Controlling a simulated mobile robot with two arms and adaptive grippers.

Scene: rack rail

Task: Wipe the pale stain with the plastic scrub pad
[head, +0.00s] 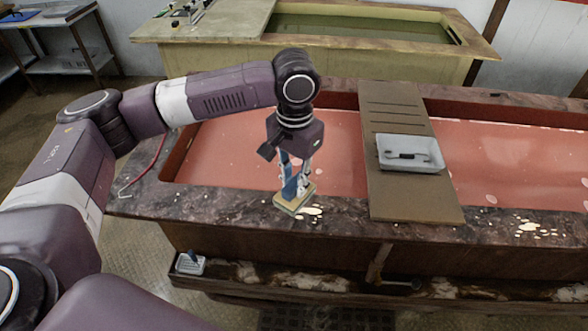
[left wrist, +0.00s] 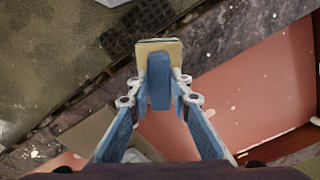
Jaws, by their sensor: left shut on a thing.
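The plastic scrub pad (head: 294,199) is a yellowish block with a greenish underside and a blue upright handle. My left gripper (head: 296,178) is shut on the handle, pointing down at the tank's front stone rim. The left wrist view shows the yellowish pad (left wrist: 172,45) beyond the fingers and the blue handle (left wrist: 158,85) between them. The pale stain (head: 311,211) is a patch of cream blotches on the rim, just right of the pad and partly hidden by it. I cannot tell whether the pad touches the rim. My right gripper is out of view.
A brown board (head: 415,198) crosses the tank right of the pad and bears a white tray (head: 408,168) with a dark item. More pale blotches (head: 538,228) lie on the rim at right. Reddish liquid (head: 235,155) fills the tank. A small white-and-blue object (head: 190,263) sits low at the front.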

